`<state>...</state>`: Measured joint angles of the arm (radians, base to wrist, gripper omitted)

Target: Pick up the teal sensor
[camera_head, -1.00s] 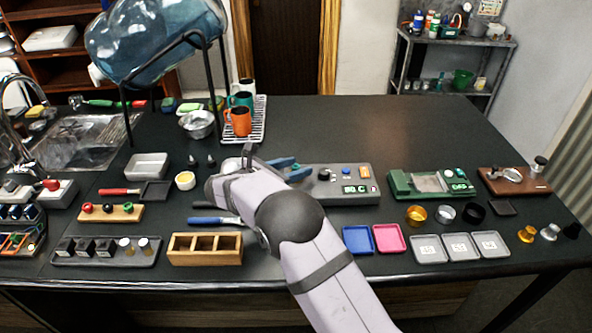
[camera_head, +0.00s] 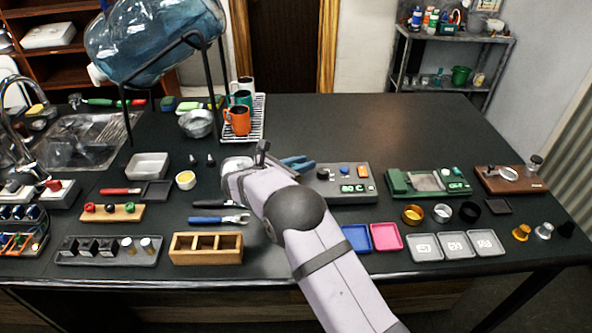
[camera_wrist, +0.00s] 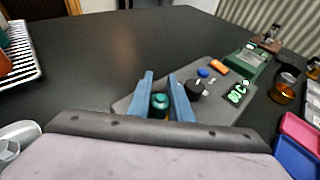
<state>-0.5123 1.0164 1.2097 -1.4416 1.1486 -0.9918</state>
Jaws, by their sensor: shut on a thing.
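The teal sensor (camera_wrist: 159,101) is a small dark teal round piece, seen between the two blue fingers of my gripper (camera_wrist: 160,82) in the wrist view. The fingers are shut on it, over the left part of the grey control unit (camera_wrist: 222,97). In the head view my gripper (camera_head: 298,163) is at the left end of the grey control unit (camera_head: 350,195), and my wrist hides the sensor. I cannot tell whether the sensor still touches the unit.
The unit carries a black knob (camera_wrist: 195,88), a blue button, an orange button and a green display. A green scale-like device (camera_head: 428,182) stands to its right. A drying rack with an orange mug (camera_head: 237,120) stands behind left. The table behind is clear.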

